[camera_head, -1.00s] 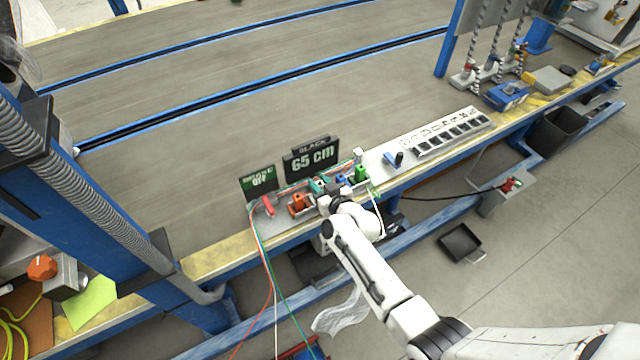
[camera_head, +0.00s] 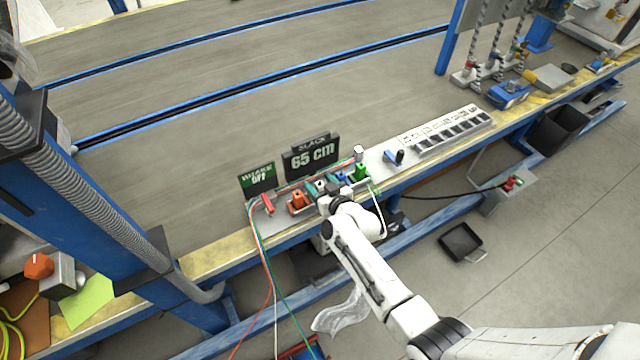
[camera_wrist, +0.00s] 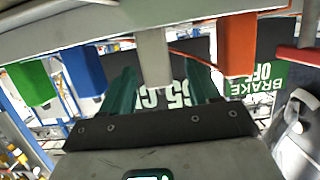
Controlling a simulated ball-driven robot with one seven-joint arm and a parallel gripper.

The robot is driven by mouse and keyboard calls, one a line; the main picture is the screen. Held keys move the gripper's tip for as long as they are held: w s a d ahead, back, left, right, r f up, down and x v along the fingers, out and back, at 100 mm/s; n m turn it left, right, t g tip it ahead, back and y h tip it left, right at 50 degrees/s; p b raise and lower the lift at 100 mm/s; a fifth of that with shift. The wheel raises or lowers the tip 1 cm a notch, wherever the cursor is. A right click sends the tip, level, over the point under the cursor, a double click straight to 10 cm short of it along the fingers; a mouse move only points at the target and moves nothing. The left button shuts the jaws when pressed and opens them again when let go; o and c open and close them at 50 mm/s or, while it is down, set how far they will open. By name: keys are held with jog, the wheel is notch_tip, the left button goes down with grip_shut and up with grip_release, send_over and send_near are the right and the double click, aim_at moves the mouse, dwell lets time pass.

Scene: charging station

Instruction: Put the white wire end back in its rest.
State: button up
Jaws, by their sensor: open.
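The white wire end (camera_wrist: 152,58) stands between my gripper's two teal fingers in the wrist view, with a gap on each side. It lines up with the rest's other coloured ends. In the head view it shows as a small pale top (camera_head: 320,186). The rest (camera_wrist: 75,22) is a pale bar across the top of the wrist view. How deep the white end sits in its slot is hidden.
An orange end (camera_head: 299,201) is on one side; a blue end (camera_head: 341,179) and a green end (camera_head: 361,172) are on the other. Behind stand the "65 cm" sign (camera_head: 311,158) and brake sign (camera_head: 257,180). A red lever (camera_head: 267,203) is at left. Wires hang over the front edge.

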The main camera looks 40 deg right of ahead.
jog(key=p+v, duration=0.4)
jog(key=v, duration=0.7)
jog(key=shift+a, duration=0.15)
dwell(0.3)
jog(key=s+a+r+n+g+y+p, duration=0.1)
jog(key=s+a+r+n+g+y, duration=0.25)
jog(key=s+a+g, duration=0.4)
jog(key=s+r+g, duration=0.3)
jog(key=s, duration=0.5)
jog(key=s+r+m+g, duration=0.1)
jog(key=s+r+g, duration=0.2)
jog(key=s, duration=0.5)
jog(key=shift+s+r+h+p, duration=0.3)
jog(key=shift+r+h, duration=0.15)
jog(key=shift+r, duration=0.3)
jog(key=shift+w+m, duration=0.1)
jog(key=shift+m, duration=0.15)
